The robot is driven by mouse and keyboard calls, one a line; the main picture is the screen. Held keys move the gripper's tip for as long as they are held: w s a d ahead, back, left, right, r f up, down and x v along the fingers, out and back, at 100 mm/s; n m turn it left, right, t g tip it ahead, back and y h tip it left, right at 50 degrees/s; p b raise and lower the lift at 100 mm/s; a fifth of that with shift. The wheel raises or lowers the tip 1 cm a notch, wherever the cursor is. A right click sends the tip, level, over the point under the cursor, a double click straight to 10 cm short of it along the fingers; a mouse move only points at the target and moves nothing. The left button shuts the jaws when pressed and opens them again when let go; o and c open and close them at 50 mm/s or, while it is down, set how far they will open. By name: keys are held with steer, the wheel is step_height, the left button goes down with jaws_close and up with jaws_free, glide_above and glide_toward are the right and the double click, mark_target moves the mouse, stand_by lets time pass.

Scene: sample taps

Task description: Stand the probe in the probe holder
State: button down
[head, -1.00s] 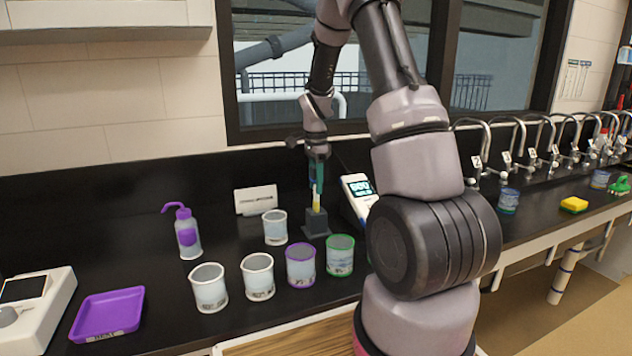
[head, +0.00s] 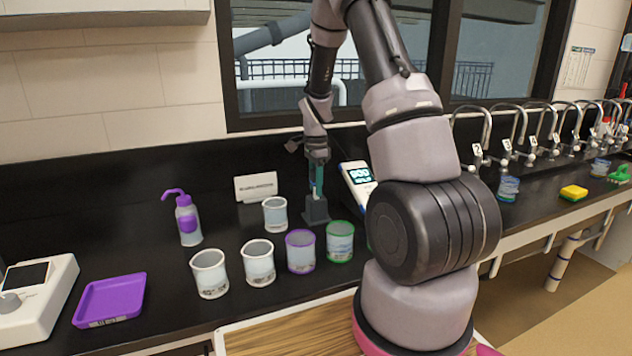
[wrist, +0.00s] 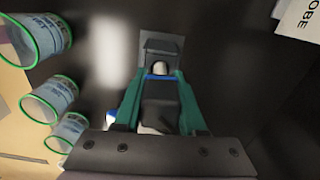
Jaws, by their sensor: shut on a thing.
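My gripper (head: 317,185) points down over the dark probe holder (head: 316,210) on the black counter. Its teal fingers (wrist: 155,90) are shut on the probe (wrist: 160,92), which shows as a dark body with a blue band in the wrist view. The probe is upright, directly above the holder, and its lower end is hidden, seemingly inside the holder. The holder block also shows just beyond the fingertips in the wrist view (wrist: 163,45). Whether the probe touches the bottom cannot be told.
Close in front stand a green-rimmed beaker (head: 340,244), a purple-rimmed beaker (head: 300,253) and several white-rimmed ones. A handheld meter (head: 357,180) stands just right of the holder, a white label card (head: 256,187) behind left. A purple wash bottle (head: 187,220) and tray (head: 110,300) are farther left.

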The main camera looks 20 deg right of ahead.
steer(key=shift+f, duration=0.3)
jaws_free()
stand_by(0.4)
stand_by(0.3)
steer(key=shift+r, duration=3.55)
